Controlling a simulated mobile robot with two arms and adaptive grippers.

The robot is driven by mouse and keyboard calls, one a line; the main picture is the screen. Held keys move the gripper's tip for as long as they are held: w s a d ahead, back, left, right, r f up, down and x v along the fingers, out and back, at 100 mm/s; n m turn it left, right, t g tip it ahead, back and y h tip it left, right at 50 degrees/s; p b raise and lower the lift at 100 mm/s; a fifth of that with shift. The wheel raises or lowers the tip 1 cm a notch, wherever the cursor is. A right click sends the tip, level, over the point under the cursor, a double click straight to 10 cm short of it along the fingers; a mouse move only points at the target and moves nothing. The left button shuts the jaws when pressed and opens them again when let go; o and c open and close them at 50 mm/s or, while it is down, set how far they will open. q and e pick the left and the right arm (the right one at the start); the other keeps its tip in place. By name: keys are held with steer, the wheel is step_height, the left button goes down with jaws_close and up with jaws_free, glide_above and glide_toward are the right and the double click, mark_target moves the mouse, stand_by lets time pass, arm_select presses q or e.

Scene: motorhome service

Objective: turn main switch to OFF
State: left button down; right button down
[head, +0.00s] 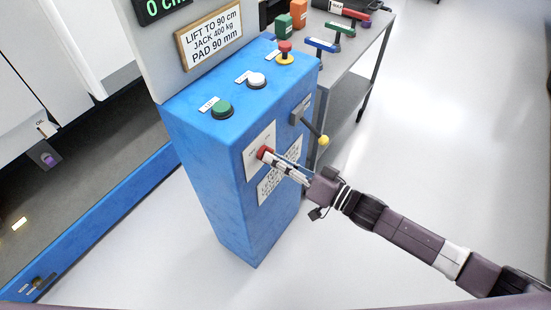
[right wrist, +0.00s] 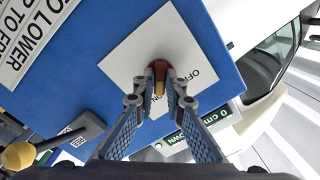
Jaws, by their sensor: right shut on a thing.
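The main switch is a red knob (head: 262,152) on a white plate (head: 265,137) on the side of the blue cabinet (head: 205,165). My right gripper (head: 269,158) reaches in from the right and is shut on the red knob. In the right wrist view both fingertips (right wrist: 161,82) close around the red knob (right wrist: 158,66). A yellowish strip shows between the fingers. The knob's exact angle is hard to tell. My left gripper is out of view.
A lever with a yellow ball (head: 323,141) sticks out of the cabinet right beside my right gripper. Green (head: 223,108), white (head: 257,80) and red (head: 285,47) buttons sit on top. A grey cart (head: 352,65) with tools stands behind. The floor at right is clear.

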steer(key=shift+n+b, duration=0.3)
steer(key=shift+n, duration=8.2)
steer(key=c, duration=2)
jaws_free()
steer(key=shift+d, duration=0.15)
steer(key=v, duration=1.2)
steer(key=shift+f, duration=0.1)
